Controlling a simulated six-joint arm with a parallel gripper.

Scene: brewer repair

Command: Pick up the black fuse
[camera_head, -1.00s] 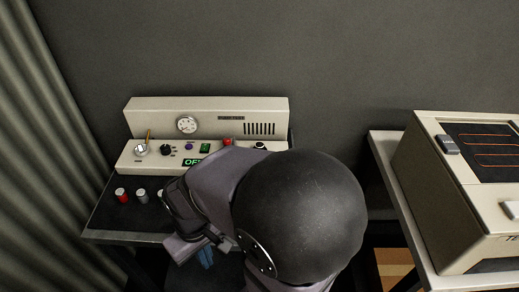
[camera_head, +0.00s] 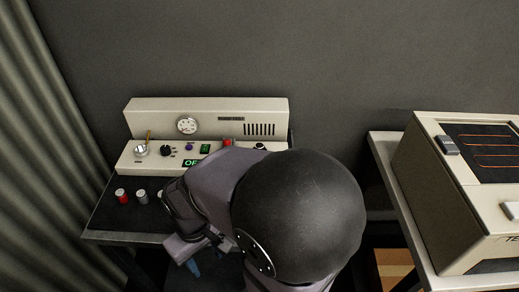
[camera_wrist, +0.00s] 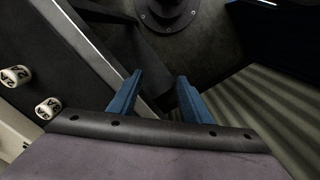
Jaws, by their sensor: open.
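I cannot make out a black fuse in either view; my arm hides part of the bench. A red fuse (camera_head: 122,196) and a grey fuse (camera_head: 142,197) stand on the dark bench at left, with a third, partly hidden one beside my arm. Two white-topped fuses with printed marks show at the left edge of the wrist view, one upper (camera_wrist: 15,76) and one lower (camera_wrist: 47,108). My gripper (camera_wrist: 158,82) has its blue fingers apart with nothing between them. In the head view one blue finger (camera_head: 194,267) shows below the bench's front edge, apart from the fuses.
The beige brewer panel (camera_head: 206,119) with a gauge, knobs and a green display stands at the back of the bench (camera_head: 105,215). A second beige machine (camera_head: 440,200) stands on a side table at right. A grey curtain (camera_head: 45,130) hangs at left.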

